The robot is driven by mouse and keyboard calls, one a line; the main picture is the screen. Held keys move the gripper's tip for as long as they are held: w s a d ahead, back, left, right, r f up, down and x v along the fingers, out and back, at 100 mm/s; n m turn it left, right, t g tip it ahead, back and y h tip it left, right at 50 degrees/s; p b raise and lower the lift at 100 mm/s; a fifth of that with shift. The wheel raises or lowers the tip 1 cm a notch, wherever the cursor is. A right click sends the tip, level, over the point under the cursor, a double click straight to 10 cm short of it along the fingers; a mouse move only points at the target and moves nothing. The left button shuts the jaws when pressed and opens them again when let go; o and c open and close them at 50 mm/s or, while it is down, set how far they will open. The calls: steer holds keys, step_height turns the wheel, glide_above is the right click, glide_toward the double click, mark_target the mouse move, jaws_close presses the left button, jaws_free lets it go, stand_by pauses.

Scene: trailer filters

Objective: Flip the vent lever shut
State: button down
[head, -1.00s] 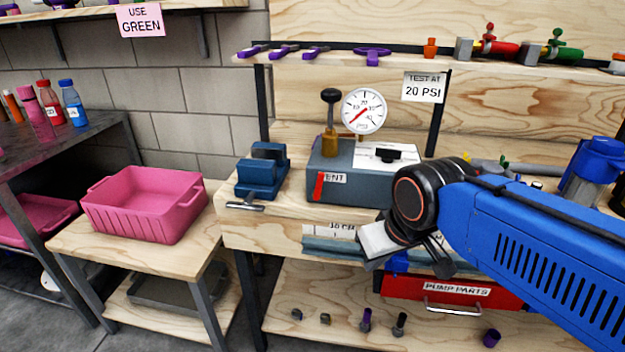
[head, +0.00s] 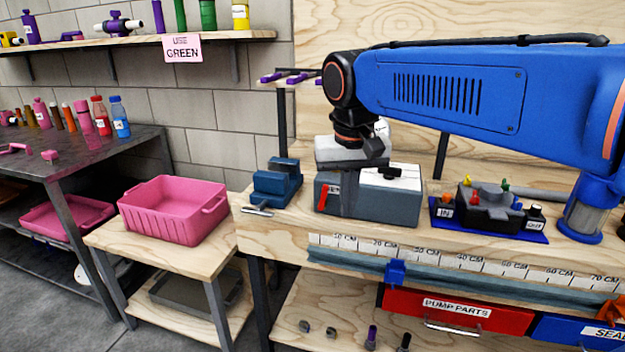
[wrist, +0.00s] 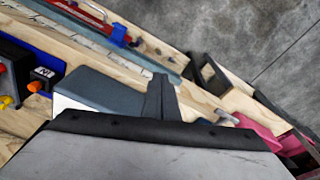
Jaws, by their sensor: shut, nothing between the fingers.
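The vent lever (head: 323,197) is a small red bar on the front left of the grey test box (head: 390,207). It stands nearly upright, tilted slightly, beside a partly hidden white label. My gripper (head: 347,203) points down at the box with its fingers shut and empty, just right of the lever in the head view. I cannot tell whether they touch the box. In the wrist view the shut fingers (wrist: 158,82) reach past the end of the box (wrist: 100,90). The lever does not show there.
A blue vise (head: 276,185) stands left of the box. A black fitting block on a blue plate (head: 488,212) and a blue filter housing (head: 590,210) stand to the right. A pink bin (head: 173,210) sits on the lower side table. Drawers hang below the bench edge.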

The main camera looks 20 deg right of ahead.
steer(key=m+g, duration=0.2)
glide_toward(323, 197)
steer(key=s, duration=0.3)
steer(key=w+a+r+m+g+h, duration=0.1)
steer(key=w+a+r+m+h, duration=0.1)
steer(key=w+a+r, duration=0.2)
steer(key=w+a, duration=0.3)
steer(key=w, duration=0.1)
steer(key=shift+w+r+g, duration=0.25)
steer(key=shift+w+g, duration=0.15)
steer(key=s+d+f, duration=0.4)
steer(key=d+f, duration=0.1)
steer(key=f, duration=0.5)
steer(key=shift+d, duration=0.4)
